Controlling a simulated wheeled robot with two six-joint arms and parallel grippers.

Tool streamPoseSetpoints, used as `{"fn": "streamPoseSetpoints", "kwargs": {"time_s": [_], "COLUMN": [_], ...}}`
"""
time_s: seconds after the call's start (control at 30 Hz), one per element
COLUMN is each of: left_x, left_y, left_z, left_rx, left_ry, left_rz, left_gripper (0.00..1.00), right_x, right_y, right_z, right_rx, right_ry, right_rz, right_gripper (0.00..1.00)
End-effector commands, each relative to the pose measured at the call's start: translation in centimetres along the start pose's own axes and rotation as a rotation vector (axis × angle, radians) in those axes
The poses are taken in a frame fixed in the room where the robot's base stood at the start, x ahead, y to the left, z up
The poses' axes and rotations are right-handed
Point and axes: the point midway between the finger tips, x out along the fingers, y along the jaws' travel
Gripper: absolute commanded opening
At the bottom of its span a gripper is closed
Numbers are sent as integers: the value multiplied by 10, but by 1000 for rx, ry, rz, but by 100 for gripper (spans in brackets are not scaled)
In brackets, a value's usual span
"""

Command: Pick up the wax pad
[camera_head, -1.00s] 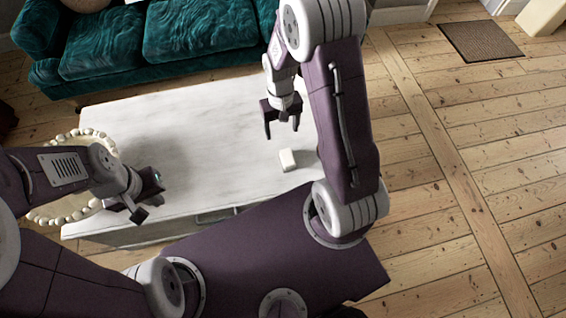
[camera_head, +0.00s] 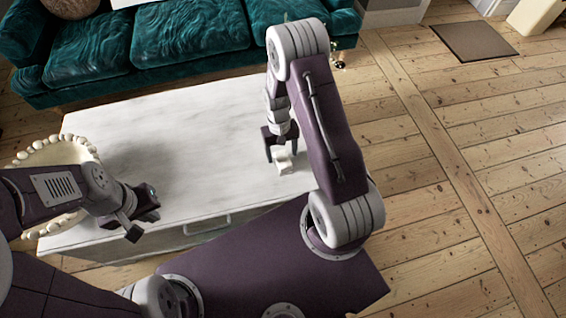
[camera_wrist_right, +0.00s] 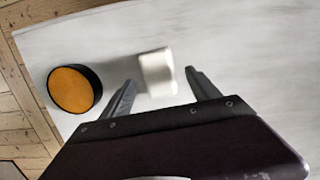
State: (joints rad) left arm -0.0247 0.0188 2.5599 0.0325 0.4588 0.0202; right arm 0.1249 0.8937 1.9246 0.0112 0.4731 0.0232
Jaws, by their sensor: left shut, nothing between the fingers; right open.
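A small white block (camera_head: 284,162), which I take to be the wax pad, lies on the white table (camera_head: 190,150). In the right wrist view the block (camera_wrist_right: 157,73) lies between the two fingertips, with a gap visible on each side. My right gripper (camera_head: 281,154) is open and pointed down at the block; it also shows at the bottom of the right wrist view (camera_wrist_right: 160,79). My left gripper (camera_head: 142,224) is shut and empty near the table's front left part.
A round black item with an orange top (camera_wrist_right: 75,88) lies left of the block, near the table edge. A beaded round tray (camera_head: 52,153) is at the table's left end, partly behind my left arm. A teal sofa (camera_head: 190,35) stands behind the table.

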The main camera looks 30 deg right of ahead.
Motion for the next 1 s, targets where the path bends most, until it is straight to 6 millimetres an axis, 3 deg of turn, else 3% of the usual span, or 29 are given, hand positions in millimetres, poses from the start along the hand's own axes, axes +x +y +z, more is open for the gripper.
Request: {"fn": "streamPoseSetpoints", "kwargs": {"time_s": [0.03,0.13,0.37,0.6,0.63,0.87,1.0], "left_x": [9,16,14,14,14,14,7], "left_y": [0,0,0,0,0,0,0], "left_z": [1,2,2,2,2,2,1], "left_rx": [0,0,0,0,0,0,0], "left_ry": [0,0,0,0,0,0,0], "left_rz": [0,0,0,0,0,0,0], "left_gripper": [0,0,0,0,0,0,0], "right_x": [15,33,36,36,36,34,22], "right_y": [2,2,2,2,2,2,2], "right_z": [0,1,0,0,0,0,2], "right_rx": [1,0,0,0,0,0,0], "right_ry": [-3,-3,0,0,0,1,1], "right_rz": [0,0,0,0,0,0,0], "right_gripper": [71,71,71,7,3,3,3]}}
